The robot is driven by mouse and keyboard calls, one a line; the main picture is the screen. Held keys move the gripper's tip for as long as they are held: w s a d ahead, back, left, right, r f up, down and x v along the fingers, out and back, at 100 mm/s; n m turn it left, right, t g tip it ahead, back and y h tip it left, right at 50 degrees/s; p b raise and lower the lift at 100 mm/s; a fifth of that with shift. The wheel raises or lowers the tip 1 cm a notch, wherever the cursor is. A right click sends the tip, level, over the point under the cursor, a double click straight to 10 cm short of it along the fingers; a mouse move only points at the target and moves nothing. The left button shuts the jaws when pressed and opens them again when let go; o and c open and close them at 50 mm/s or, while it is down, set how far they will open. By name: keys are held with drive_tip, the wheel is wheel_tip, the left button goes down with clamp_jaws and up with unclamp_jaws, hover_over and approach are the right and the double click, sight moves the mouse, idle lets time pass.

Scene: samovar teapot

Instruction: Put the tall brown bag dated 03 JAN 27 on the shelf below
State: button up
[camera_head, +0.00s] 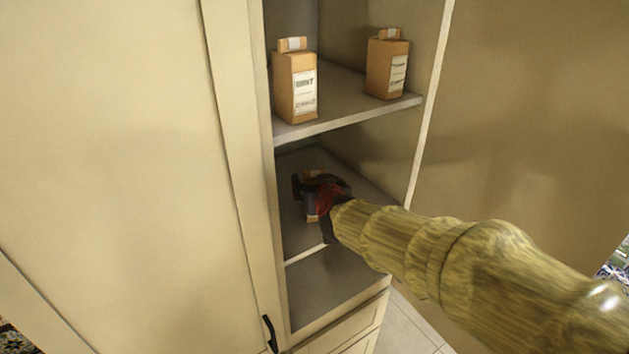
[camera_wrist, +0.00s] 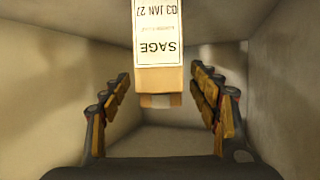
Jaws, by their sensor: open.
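The tall brown bag (camera_wrist: 160,82) has a white label reading SAGE and 03 JAN 27, upside down in the wrist view. In the head view a bag (camera_head: 311,206), mostly hidden by my gripper, is on the middle shelf (camera_head: 292,229). My gripper (camera_head: 312,194) reaches into that compartment. In the wrist view my gripper (camera_wrist: 162,85) is open, with one finger on each side of the bag's folded end. Gaps show between the fingers and the bag. Whether the bag's base touches the shelf is hidden.
The upper shelf (camera_head: 345,117) holds a brown bag labelled MINT (camera_head: 295,88) at left and another brown bag (camera_head: 387,68) at right. A lower compartment (camera_head: 335,285) under the middle shelf looks empty. Cabinet side walls stand close on both sides.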

drive_tip(key=s+d+r+g+y+p, duration=0.1)
drive_tip(key=s+d+r+p, duration=0.15)
drive_tip(key=s, duration=0.65)
drive_tip(key=s+d+r+g+y+p, duration=0.1)
drive_tip(key=s+d+r, duration=0.15)
drive_tip(key=s, duration=0.65)
drive_tip(key=s+d+f+m+g+h, duration=0.1)
drive_tip(key=s+d+f+g+h, duration=0.1)
drive_tip(key=s+d, duration=0.5)
drive_tip(key=s+d+f+m+g+h, duration=0.1)
drive_tip(key=s+d+f+g+h, duration=0.1)
drive_tip(key=s+d+f, duration=0.3)
drive_tip(key=s+d+g, duration=0.1)
drive_tip(key=s+d, duration=0.2)
drive_tip(key=s, duration=0.3)
drive_tip(key=shift+s+g+h, duration=0.3)
drive_tip(key=shift+d, duration=0.1)
wheel_tip(320, 180, down, 22)
drive_tip(key=b, duration=2.2)
drive_tip(key=shift+b, duration=0.3)
